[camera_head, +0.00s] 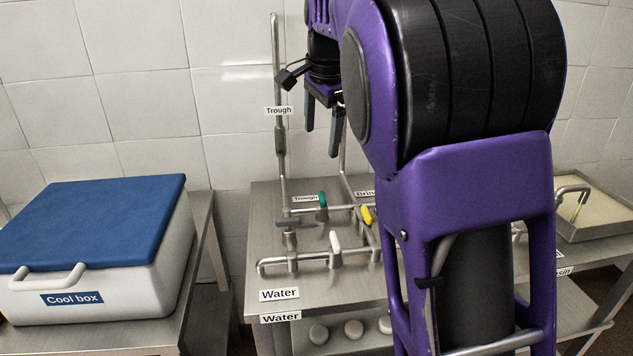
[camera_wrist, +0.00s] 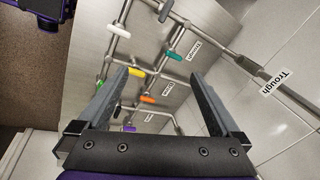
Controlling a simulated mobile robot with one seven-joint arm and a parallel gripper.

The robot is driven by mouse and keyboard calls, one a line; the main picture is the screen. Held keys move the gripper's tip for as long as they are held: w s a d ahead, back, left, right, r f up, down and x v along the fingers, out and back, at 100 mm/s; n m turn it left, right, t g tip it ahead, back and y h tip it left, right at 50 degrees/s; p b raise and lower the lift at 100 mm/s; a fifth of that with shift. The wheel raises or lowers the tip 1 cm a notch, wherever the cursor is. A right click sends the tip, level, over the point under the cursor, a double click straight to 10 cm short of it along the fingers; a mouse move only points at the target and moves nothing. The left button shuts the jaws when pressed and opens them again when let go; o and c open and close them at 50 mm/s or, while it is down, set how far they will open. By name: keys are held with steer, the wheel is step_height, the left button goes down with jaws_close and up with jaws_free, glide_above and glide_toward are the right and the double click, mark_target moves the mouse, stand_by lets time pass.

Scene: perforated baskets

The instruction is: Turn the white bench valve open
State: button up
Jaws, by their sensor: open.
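The white valve handle (camera_head: 335,241) sits on a steel pipe above the front part of the bench, behind the Water label. It appears to lie across its pipe. In the wrist view a white handle (camera_wrist: 120,31) shows at the upper left, beyond my left finger. My gripper (camera_head: 322,137) hangs above the back of the bench near the wall, higher than the white handle and apart from it. In the wrist view my gripper (camera_wrist: 160,76) has its fingers spread with nothing held between them.
A green handle (camera_head: 322,200), a yellow handle (camera_head: 367,215) and a grey handle (camera_head: 288,222) stand close around the white one. A tall Trough pipe (camera_head: 278,140) rises beside my gripper. A cool box (camera_head: 95,245) stands left. My arm hides the bench's right part.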

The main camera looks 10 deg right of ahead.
mark_target(335, 238)
steer(key=s+d+f+m+g+b, duration=0.1)
steer(key=f, duration=0.6)
steer(key=s+d+f+m+g+b, duration=0.1)
steer(key=f+m, duration=0.1)
steer(key=f, duration=0.6)
steer(key=s+f+m+g+b, duration=0.1)
steer(key=f, duration=0.7)
steer(key=shift+s+d+m, duration=0.3)
steer(key=shift+d, duration=0.1)
steer(key=c, duration=1.2)
